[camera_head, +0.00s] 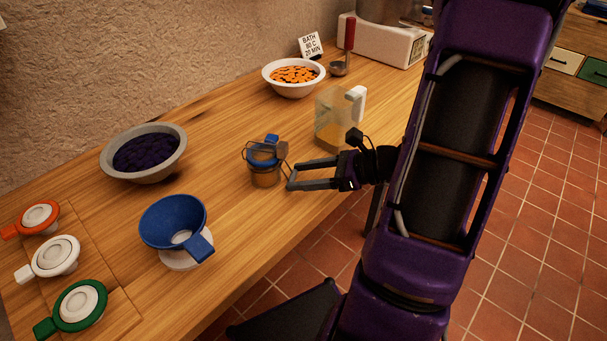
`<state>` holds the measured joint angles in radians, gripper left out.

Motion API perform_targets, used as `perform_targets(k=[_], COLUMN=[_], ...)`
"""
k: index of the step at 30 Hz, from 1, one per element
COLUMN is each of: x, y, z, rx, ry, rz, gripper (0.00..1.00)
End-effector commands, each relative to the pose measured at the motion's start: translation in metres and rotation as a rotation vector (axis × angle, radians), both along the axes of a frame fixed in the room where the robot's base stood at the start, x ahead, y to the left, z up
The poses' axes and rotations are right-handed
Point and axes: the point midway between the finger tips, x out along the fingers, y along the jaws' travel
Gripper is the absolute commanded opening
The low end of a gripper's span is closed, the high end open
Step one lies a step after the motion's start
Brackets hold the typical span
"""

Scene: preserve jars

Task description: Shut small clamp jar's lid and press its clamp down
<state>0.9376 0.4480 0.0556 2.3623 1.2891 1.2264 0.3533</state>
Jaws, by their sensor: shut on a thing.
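The small clamp jar (265,177) stands on the wooden table near its front edge. It has brownish contents, a blue top part (263,158) and thin dark wire around its upper left. A small grey-brown piece shows at its upper right. The lid looks low over the mouth, but I cannot tell if it is fully seated or the clamp is down. My gripper (289,177) reaches in from the right, its fingertips at the jar's right side. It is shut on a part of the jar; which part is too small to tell.
A clear jug (334,121) with a white handle stands close behind my gripper. A blue funnel (173,222) is at front left, beside several lids (80,305). A grey bowl of dark fruit (144,180) and a white bowl of orange slices (293,91) stand further back.

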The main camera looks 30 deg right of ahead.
Motion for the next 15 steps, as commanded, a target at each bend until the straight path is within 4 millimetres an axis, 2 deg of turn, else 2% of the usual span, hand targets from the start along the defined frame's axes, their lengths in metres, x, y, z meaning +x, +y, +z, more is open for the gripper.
perform_targets(k=[1,2,9,15], x=[0.0,-0.0001,0.0014,0.0023], y=[-0.0001,-0.0002,0.0014,0.002], z=[0.0,0.0001,-0.0087,-0.0047], rx=[0.0,0.0,0.057,0.083], ry=[0.0,0.0,-0.047,-0.076], rz=[0.0,0.0,-0.002,-0.001], gripper=[0.12,0.06,0.06,0.06])
